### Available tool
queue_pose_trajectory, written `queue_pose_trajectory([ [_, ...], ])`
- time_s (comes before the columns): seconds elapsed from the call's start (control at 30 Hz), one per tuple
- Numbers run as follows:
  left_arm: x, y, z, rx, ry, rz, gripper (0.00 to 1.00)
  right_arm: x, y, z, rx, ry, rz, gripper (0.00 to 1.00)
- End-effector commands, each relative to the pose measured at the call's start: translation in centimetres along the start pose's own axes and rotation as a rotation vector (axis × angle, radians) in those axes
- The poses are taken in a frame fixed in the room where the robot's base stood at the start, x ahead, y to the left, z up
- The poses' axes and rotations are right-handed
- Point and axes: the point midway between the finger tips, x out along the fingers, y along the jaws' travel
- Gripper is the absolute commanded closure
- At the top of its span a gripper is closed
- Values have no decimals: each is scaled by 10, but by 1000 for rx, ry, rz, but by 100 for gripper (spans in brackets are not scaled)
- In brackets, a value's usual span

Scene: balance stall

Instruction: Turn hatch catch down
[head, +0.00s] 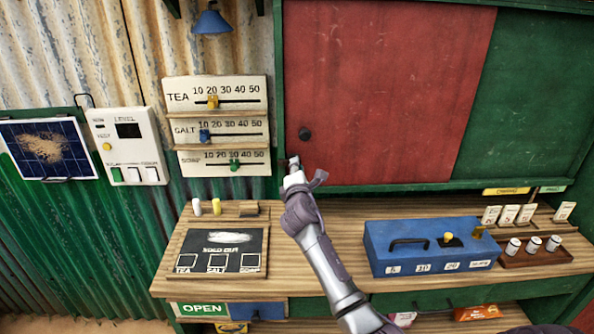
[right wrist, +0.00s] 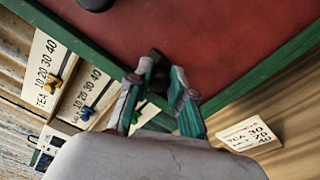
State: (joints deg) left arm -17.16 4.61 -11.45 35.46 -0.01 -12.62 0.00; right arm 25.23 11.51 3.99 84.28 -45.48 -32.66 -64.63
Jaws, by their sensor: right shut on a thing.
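The red hatch panel (head: 390,80) fills the upper middle of the head view, inside a green frame (head: 400,187). My right gripper (head: 294,163) is at the panel's lower left corner. In the right wrist view its fingers (right wrist: 158,80) are closed around a small dark catch (right wrist: 155,56) at the frame corner. The fingers hide much of the catch, so I cannot tell its exact angle. A round dark knob (head: 305,134) sits on the panel just above the gripper. My left gripper is not in view.
Slider boards (head: 258,89) marked with numbers hang left of the hatch. Below is a wooden counter (head: 340,215) with a blue cash box (head: 375,250), a price chalkboard (head: 225,243) and a rack of small jars (head: 555,258). A blue lamp (head: 211,22) hangs above.

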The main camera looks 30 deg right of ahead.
Motion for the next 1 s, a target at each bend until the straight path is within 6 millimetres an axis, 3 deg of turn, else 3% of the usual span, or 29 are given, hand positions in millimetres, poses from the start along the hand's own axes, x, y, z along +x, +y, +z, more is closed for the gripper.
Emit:
queue_pose_trajectory([
  [0.13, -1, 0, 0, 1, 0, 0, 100, 1, 2, 2, -1, -2, 2, 100],
  [0.17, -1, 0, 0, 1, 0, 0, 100, 1, 2, 2, -2, -2, 2, 76],
  [0.3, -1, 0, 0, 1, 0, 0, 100, 1, 2, 2, -2, -2, 2, 53],
  [0.67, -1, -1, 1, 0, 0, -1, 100, -3, 0, 0, -5, 0, 0, 53],
  [0.77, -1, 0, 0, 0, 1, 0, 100, -15, 0, 0, -6, 0, 1, 53],
  [1.0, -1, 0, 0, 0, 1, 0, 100, -65, 0, 0, -3, 1, 0, 53],
])
